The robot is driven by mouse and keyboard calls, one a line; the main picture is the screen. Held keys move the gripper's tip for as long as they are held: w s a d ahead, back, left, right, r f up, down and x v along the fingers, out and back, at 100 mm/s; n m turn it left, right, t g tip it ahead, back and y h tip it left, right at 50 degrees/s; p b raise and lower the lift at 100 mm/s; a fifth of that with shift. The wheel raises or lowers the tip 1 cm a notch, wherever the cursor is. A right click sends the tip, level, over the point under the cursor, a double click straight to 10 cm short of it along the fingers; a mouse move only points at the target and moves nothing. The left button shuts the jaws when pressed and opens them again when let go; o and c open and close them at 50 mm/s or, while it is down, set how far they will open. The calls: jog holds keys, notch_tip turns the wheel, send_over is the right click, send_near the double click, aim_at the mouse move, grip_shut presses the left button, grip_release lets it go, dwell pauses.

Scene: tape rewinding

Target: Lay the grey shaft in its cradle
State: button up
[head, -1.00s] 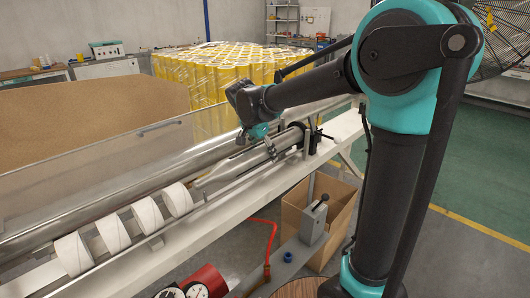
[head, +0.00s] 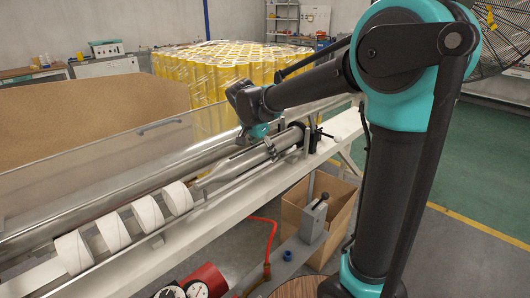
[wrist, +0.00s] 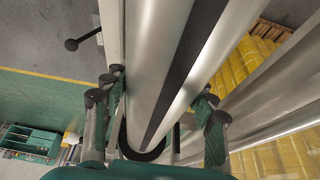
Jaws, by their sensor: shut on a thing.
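The grey shaft (head: 238,167) is a long smooth metal cylinder lying lengthwise along the machine, right of the white rolls. Its left end tapers near the last roll. My gripper (head: 268,147) is over the shaft's right half in the head view. In the wrist view the shaft (wrist: 158,75), with a dark stripe along it, runs between the two fingers of my gripper (wrist: 160,112), which are shut on it. A black ring surrounds the shaft near its lower end there. The cradle cannot be told apart clearly; whether the shaft rests on it is hidden.
Several white rolls (head: 113,231) sit in a row at the left. A long metal roller (head: 110,192) runs behind the shaft. A black clamp with a handle (head: 314,137) stands at the right end.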

jog(key=o, duration=1.8)
jog(key=shift+c, duration=0.2)
